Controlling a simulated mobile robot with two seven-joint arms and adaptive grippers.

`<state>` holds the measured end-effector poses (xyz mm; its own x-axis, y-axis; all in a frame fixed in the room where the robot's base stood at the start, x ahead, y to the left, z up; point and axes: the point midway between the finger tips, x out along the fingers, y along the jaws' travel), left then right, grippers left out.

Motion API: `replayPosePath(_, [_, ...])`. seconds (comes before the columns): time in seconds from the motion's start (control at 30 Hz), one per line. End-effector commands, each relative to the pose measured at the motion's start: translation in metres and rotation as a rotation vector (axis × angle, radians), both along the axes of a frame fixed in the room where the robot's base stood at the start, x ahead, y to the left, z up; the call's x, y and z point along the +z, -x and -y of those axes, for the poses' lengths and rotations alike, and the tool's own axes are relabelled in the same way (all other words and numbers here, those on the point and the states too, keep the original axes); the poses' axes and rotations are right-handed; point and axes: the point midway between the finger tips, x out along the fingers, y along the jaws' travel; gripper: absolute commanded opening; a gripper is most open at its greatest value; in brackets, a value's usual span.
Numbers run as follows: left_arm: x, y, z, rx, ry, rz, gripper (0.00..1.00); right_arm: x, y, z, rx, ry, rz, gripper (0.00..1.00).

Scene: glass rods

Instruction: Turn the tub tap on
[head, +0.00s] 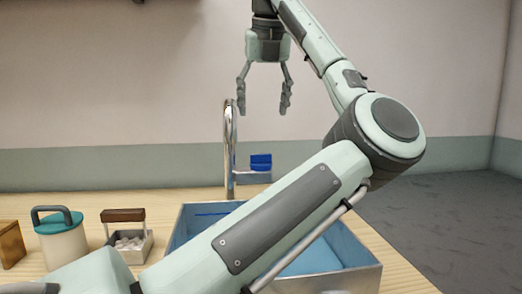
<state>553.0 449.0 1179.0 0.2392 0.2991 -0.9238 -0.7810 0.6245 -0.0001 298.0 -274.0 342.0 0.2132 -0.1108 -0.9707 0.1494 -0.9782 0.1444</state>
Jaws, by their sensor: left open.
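The tub (368,275) is a grey box with a blue inside on the wooden counter, partly hidden behind my left arm. A tall chrome tap (229,150) with a curved top stands at the tub's far edge. A grey piece with a blue block on top, perhaps the tap's handle (261,161), sits just right of the tap's column. My left gripper (263,108) points down with its fingers spread, open and empty. In the picture it is above the blue block and right of the tap's top, apart from both. My right gripper is out of view.
On the counter's left stand a cream canister with a teal lid (60,235), a small grey box with a brown handle (128,235) and a brown wooden block (10,243). A wall is behind; the dark floor (450,220) shows at right.

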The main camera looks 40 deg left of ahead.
Motion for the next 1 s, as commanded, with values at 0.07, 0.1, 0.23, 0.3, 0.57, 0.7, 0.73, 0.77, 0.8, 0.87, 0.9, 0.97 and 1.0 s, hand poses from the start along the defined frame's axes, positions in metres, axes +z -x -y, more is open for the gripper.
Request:
replayPosePath(0.07, [-0.021, 0.0, 0.0, 0.002, 0.001, -0.002, 0.66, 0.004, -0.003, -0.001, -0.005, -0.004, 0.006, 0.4])
replayPosePath(0.1, [-0.03, 0.0, 0.0, 0.002, 0.001, -0.002, 0.66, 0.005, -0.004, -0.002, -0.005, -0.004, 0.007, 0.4])
replayPosePath(0.23, [-0.056, -0.004, -0.005, 0.0, 0.0, -0.004, 0.66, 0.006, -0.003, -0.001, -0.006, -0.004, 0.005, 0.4])
replayPosePath(0.3, [-0.068, -0.007, -0.01, 0.001, 0.001, -0.004, 0.66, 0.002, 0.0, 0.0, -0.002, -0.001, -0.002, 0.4])
replayPosePath(0.57, [-0.101, -0.016, -0.021, 0.001, 0.0, 0.0, 0.66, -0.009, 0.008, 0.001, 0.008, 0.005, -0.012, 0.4])
replayPosePath(0.7, [-0.107, -0.018, -0.023, 0.0, -0.001, 0.0, 0.66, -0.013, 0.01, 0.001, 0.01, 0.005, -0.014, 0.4])
replayPosePath(0.73, [-0.108, -0.018, -0.023, 0.0, -0.001, 0.001, 0.66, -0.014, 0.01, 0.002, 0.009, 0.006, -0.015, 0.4])
replayPosePath(0.77, [-0.108, -0.018, -0.023, 0.0, -0.001, 0.001, 0.66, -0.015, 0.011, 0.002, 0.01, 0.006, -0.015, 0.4])
replayPosePath(0.8, [-0.108, -0.018, -0.023, 0.0, -0.001, 0.001, 0.66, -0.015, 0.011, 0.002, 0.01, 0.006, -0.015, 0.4])
replayPosePath(0.87, [-0.108, -0.018, -0.023, 0.0, -0.001, 0.001, 0.66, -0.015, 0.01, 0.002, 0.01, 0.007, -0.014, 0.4])
replayPosePath(0.9, [-0.108, -0.018, -0.023, 0.0, -0.001, 0.001, 0.66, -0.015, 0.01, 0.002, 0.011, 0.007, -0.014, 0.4])
replayPosePath(0.97, [-0.108, -0.018, -0.023, 0.0, -0.001, 0.001, 0.66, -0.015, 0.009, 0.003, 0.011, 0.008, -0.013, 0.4])
replayPosePath(1.0, [-0.108, -0.018, -0.023, 0.0, -0.001, 0.001, 0.62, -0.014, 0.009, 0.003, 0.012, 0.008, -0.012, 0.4])
